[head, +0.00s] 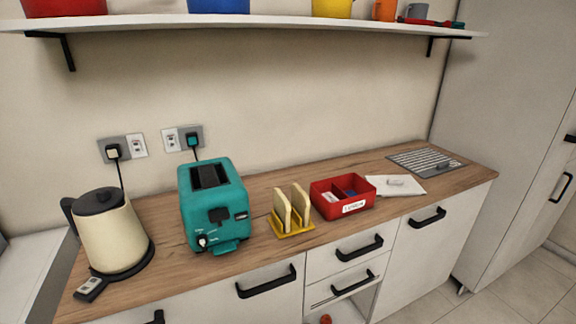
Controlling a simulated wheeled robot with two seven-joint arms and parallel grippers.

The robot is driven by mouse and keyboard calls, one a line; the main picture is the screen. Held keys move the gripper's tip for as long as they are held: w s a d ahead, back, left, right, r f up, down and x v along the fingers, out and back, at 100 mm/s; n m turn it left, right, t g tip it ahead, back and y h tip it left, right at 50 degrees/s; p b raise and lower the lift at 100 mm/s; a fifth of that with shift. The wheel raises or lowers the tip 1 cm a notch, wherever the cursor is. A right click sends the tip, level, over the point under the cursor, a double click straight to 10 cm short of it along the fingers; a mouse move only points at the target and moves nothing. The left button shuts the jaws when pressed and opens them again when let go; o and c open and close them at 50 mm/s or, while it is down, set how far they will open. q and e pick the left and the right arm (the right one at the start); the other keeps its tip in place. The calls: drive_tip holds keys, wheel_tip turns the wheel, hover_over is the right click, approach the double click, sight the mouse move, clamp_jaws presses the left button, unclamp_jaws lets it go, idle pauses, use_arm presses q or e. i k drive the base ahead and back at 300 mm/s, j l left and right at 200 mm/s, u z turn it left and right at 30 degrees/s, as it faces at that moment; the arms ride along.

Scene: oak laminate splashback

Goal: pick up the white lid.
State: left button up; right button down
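A flat white piece that looks like the white lid (408,189) lies on the wooden counter, right of the red box, with a small pale raised part near its middle. The red box (322,203) is open on top, has a white label on its front and holds small items in its compartments. Neither of my grippers shows in the head view.
On the counter (165,220) are a cream kettle (113,240), a teal toaster (214,205), a yellow rack (293,229) with bread slices and a striped grey mat (413,161). A white shelf (280,25) with several containers hangs above.

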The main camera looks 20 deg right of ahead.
sight(394, 185)
drive_tip(key=z, duration=0.4)
drive_tip(key=l+z, duration=0.15)
drive_tip(key=z, duration=0.65)
